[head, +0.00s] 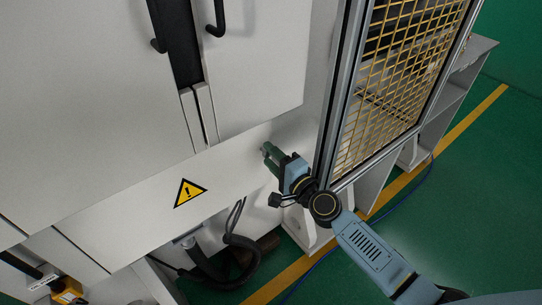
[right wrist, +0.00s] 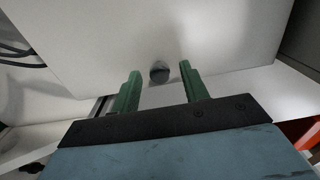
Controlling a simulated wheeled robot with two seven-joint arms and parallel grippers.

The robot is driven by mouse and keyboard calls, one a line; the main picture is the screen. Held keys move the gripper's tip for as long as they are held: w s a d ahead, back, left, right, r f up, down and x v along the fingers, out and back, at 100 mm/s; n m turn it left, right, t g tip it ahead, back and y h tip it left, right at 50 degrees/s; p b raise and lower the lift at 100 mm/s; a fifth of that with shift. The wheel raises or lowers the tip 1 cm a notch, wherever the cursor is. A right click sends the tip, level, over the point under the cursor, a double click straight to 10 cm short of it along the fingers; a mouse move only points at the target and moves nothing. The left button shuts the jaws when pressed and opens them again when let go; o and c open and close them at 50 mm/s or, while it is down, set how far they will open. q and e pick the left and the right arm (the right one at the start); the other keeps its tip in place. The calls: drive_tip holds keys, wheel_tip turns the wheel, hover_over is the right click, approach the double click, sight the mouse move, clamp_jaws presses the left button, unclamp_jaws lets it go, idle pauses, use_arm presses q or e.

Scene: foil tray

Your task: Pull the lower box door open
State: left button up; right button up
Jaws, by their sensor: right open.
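The lower box door (head: 140,205) appears to be the white panel with a yellow warning triangle (head: 190,192), below the tall cabinet doors. It looks shut. My right gripper (head: 268,154) is at the right end of this panel, its green fingers pointing at the white surface. In the right wrist view, the gripper (right wrist: 160,80) is open, with a finger on each side of a small dark round knob (right wrist: 159,72) on a white face (right wrist: 100,35). I see gaps between knob and fingers. The gripper hides the knob in the head view. My left gripper is out of view.
Tall white doors with black handles (head: 215,20) stand above. A yellow mesh guard in a metal frame (head: 338,90) rises close to the right of my gripper. Black hoses (head: 235,235) hang below the panel. Green floor (head: 480,190) is clear at right.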

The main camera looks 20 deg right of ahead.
drive_tip(key=shift+w+a, duration=0.1)
drive_tip(key=shift+w, duration=0.15)
clamp_jaws()
drive_tip(key=shift+s, duration=0.1)
